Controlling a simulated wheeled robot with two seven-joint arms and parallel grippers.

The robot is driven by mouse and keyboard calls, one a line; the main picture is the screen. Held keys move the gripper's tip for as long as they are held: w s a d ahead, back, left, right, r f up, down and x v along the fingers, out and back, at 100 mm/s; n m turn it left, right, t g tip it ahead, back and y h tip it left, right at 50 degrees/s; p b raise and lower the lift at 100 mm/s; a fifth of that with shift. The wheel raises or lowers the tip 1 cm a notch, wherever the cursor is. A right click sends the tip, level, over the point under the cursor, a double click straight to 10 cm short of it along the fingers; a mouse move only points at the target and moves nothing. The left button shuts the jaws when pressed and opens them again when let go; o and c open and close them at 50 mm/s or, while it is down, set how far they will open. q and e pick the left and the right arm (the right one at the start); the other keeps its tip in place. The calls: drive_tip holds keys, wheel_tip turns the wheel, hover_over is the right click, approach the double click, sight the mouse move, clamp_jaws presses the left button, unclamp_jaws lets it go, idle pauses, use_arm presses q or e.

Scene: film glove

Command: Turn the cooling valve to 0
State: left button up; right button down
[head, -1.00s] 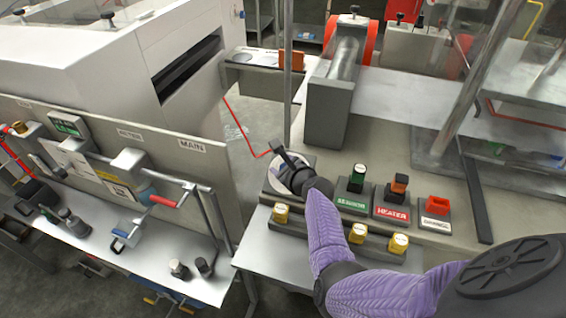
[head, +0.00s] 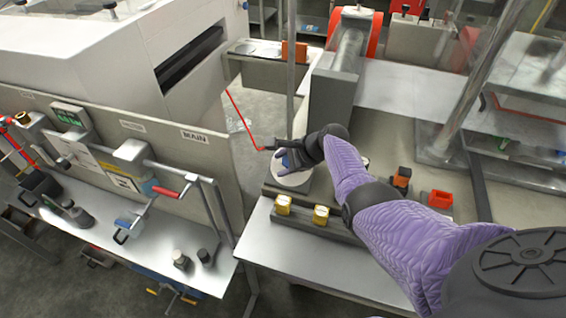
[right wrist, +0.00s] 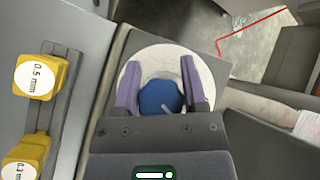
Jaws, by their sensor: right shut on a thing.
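The cooling valve shows in the right wrist view as a blue knob (right wrist: 159,97) on a round white dial (right wrist: 160,58). The dial also shows in the head view (head: 293,181), at the left end of the control bench. My right gripper (right wrist: 160,90) has one purple finger on each side of the knob and is shut on it. I cannot read any marks on the dial or the knob's setting. My left gripper is not in view.
Yellow blocks (head: 321,214) with size labels stand in front of the dial, one marked 0.5 mm (right wrist: 42,76). A vertical pole (head: 291,80) rises behind the dial.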

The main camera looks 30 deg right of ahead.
drive_tip(key=shift+s+f+n+g+b, duration=0.1)
drive_tip(key=shift+f+n+g+b, duration=0.15)
drive_tip(key=shift+n+g+b, duration=0.75)
drive_tip(key=shift+s+n+g+b, duration=0.15)
drive_tip(key=shift+n+g+b, duration=0.5)
drive_tip(key=shift+n, duration=0.15)
drive_tip(key=shift+s+n+g+b, duration=0.1)
drive_tip(key=shift+n+g+b, duration=0.15)
drive_tip(key=shift+n+b, duration=0.15)
drive_tip(key=shift+r, duration=0.1)
drive_tip(key=shift+c, duration=0.7)
unclamp_jaws()
